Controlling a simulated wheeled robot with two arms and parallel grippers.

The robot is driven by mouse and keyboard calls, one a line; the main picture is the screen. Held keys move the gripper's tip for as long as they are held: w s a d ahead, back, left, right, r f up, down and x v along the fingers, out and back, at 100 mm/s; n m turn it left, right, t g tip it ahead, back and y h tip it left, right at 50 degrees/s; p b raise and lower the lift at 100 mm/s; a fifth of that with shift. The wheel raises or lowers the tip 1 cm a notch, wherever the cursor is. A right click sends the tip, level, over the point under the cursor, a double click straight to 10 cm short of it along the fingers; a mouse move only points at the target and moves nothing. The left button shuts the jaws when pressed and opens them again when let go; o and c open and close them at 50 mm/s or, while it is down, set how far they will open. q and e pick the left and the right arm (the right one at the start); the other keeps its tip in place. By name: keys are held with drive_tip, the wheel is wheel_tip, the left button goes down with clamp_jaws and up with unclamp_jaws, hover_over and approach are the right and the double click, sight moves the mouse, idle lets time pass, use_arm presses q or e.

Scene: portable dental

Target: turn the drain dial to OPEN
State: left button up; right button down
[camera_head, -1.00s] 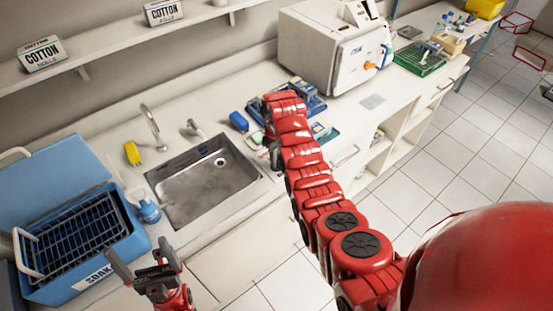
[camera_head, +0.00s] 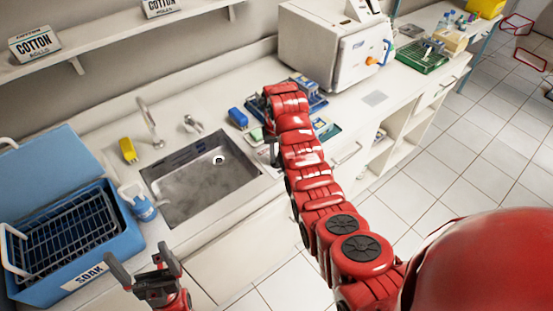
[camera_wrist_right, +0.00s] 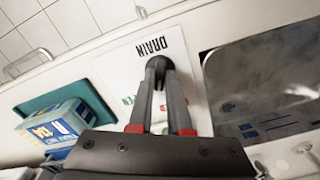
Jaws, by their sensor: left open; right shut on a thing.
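A white panel (camera_wrist_right: 125,58) with the upside-down word DRAIN lies beside the sink in the right wrist view. Green letters show left of my fingers and small red lettering to their right. My right gripper (camera_wrist_right: 158,68) is over the panel, its fingertips together on the drain dial. The dial is almost wholly hidden by the fingers, so its pointing direction cannot be told. My left gripper (camera_head: 143,256) is open and empty in front of the counter, near the blue soak tub.
The steel sink (camera_head: 205,190) also shows in the right wrist view (camera_wrist_right: 265,85). The blue soak tub (camera_head: 125,243) with a wire basket stands at left. A blue and white box (camera_wrist_right: 55,128) on a teal mat (camera_wrist_right: 38,112) lies close to my right gripper.

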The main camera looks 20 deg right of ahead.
sight(277, 158)
drive_tip(key=m, duration=0.2)
drive_tip(key=shift+m, duration=2.5)
drive_tip(key=c, duration=0.9)
unclamp_jaws()
drive_tip(key=shift+o, duration=0.2)
wheel_tip(277, 158, up, 17)
drive_tip(key=p, duration=1.3)
drive_tip(key=shift+r+p, duration=0.15)
drive_tip(key=shift+p, duration=0.25)
